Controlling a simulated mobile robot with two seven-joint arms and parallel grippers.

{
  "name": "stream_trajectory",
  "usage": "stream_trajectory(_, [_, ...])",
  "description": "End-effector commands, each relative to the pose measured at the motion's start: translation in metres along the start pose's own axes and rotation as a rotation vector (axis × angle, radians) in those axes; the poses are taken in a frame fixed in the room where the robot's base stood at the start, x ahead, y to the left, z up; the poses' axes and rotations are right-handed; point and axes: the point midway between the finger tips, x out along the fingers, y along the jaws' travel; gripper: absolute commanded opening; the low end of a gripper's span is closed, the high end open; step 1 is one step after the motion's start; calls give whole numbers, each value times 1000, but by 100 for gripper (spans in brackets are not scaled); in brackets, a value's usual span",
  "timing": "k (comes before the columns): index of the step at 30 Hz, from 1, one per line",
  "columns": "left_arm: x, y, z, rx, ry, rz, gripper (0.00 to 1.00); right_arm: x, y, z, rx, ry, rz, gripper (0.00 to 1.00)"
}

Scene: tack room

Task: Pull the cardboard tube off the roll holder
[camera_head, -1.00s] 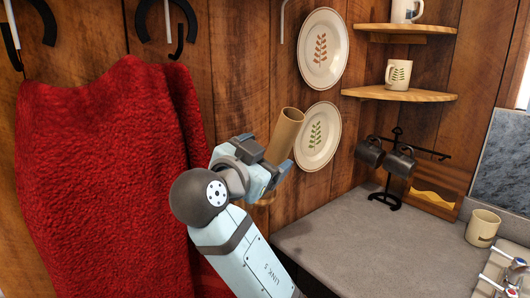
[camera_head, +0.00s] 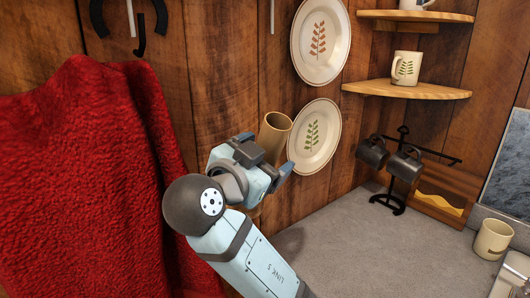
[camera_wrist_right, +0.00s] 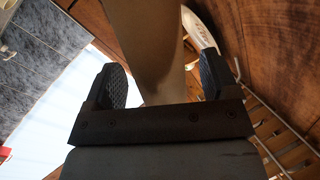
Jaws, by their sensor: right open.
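The brown cardboard tube (camera_head: 273,139) stands nearly upright by the plank wall in the head view, its open upper end showing. My right gripper (camera_head: 266,171) is at its lower visible part and hides what is below. In the right wrist view the tube (camera_wrist_right: 154,45) runs between the two fingers of my right gripper (camera_wrist_right: 164,82). They are apart, with a gap on each side of the tube, so it is open around it. I cannot make out the roll holder; the gripper and tube hide that area. My left gripper is not in view.
A red towel (camera_head: 80,170) hangs left of my right arm. Two plates (camera_head: 320,40) (camera_head: 314,135) hang on the wall close right of the tube. A grey counter (camera_head: 350,245) lies right, with a mug rack (camera_head: 400,175) and a cream mug (camera_head: 493,239).

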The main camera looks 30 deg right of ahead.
Motion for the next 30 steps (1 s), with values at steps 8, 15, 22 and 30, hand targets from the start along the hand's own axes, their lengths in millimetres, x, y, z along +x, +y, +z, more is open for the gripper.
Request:
stream_trajectory(8, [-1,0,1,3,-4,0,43,-2,1,0,0,0,1,80])
stream_trajectory(15, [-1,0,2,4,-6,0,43,-2,1,0,0,0,1,69])
stream_trajectory(22, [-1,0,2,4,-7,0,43,-2,1,0,0,0,1,28])
stream_trajectory(30, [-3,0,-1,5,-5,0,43,-3,0,-7,2,-1,0,28])
